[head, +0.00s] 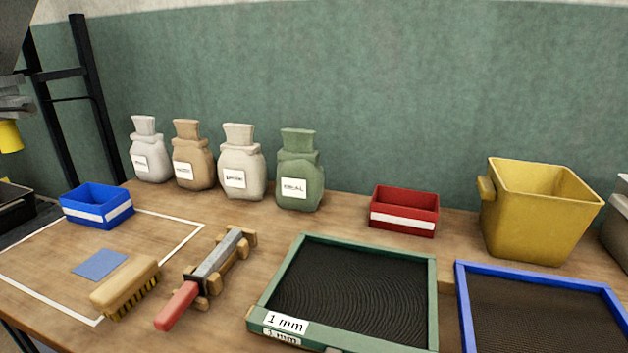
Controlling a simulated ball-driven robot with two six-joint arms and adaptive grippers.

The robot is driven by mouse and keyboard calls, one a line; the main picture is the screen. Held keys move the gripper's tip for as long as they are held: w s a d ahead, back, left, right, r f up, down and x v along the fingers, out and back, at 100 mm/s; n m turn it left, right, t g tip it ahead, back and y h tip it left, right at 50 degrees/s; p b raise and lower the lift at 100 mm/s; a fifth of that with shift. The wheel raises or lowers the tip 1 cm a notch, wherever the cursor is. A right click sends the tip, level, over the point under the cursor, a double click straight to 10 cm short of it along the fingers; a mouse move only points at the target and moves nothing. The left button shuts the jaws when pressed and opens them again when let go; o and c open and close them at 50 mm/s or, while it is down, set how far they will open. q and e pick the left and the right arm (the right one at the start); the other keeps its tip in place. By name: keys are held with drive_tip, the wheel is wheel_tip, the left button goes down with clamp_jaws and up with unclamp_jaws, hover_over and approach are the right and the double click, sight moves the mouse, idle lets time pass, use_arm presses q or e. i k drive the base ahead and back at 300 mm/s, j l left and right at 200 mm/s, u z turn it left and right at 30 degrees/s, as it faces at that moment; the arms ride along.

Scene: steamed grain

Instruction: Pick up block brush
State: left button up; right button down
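The block brush (126,285) lies on the wooden table at the lower left. It has a light wooden block on top and yellowish bristles along its lower right side. It rests across the right line of a white-outlined area, beside a flat blue square (100,264). Nothing is touching the brush from above. Neither of my grippers shows in the head view.
A red-handled tool (178,304) lies on a wooden rest right of the brush. A green-framed sieve (436,290), blue-framed sieve (461,300), blue bin (97,205), red bin (404,211) and yellow bucket (535,215) stand around. Several sacks (243,165) line the back.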

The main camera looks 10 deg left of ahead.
sight(116, 296)
drive_tip(key=k+j+u, duration=0.1)
drive_tip(key=u, duration=1.25)
